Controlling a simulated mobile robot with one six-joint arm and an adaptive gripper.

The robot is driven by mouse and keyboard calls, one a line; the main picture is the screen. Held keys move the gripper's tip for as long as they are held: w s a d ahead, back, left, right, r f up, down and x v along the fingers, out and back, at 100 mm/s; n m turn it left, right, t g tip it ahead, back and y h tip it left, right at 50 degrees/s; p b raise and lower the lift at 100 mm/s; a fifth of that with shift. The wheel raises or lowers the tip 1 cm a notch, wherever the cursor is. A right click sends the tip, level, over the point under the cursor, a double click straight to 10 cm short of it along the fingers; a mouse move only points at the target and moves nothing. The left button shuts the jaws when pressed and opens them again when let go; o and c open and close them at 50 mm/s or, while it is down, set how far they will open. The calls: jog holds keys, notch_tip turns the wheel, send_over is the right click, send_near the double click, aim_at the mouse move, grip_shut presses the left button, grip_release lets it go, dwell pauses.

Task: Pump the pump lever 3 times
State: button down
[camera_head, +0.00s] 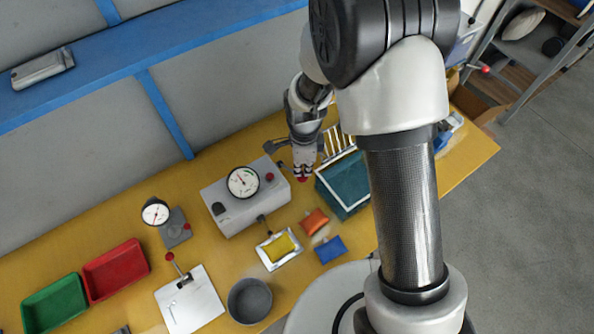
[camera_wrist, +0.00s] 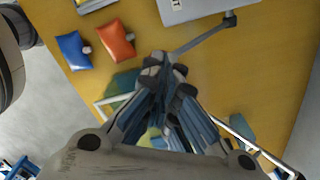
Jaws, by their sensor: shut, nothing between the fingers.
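A grey box with a round dial (camera_head: 243,182) stands on the yellow bench. A thin grey lever (camera_wrist: 203,37) runs from a dark pivot on the box's side to my fingertips in the wrist view; I take it as the pump lever. My gripper (camera_head: 302,174) points down beside the box's right end, and a red knob shows at its fingertips. In the wrist view the fingers (camera_wrist: 170,68) are shut with nothing between them and cover the lever's end. I cannot tell whether they touch it.
A teal crate (camera_head: 343,187) stands close right of my gripper. Orange (camera_head: 314,222), blue (camera_head: 330,249) and yellow (camera_head: 281,246) pouches lie in front. Red (camera_head: 116,269) and green (camera_head: 54,303) trays, a grey bowl (camera_head: 249,301) and another red-knobbed lever (camera_head: 176,266) are further left.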

aim_at(305, 179)
jog(key=shift+s+d+f+b, duration=0.1)
jog(key=shift+s+f+b, duration=0.05)
jog(key=shift+f+b, duration=0.4)
jog(key=shift+s+d+f+b, duration=0.1)
jog(key=shift+s+f+b, duration=0.1)
jog(key=shift+f+b, duration=0.35)
jog(key=shift+s+d+f+b, duration=0.15)
jog(key=shift+f+b, duration=0.2)
jog(key=shift+f, duration=0.4)
jog(key=shift+s+d+f+b, duration=0.15)
jog(key=shift+s+f+b, duration=0.1)
jog(key=shift+f+b, duration=0.25)
jog(key=shift+s+d+f+b, duration=0.2)
jog(key=shift+f+b, duration=0.2)
jog(key=shift+f, duration=0.2)
jog(key=shift+s+d+f+b, duration=0.1)
jog(key=shift+s+f+b, duration=0.15)
jog(key=shift+f+b, duration=0.25)
jog(key=shift+f, duration=0.2)
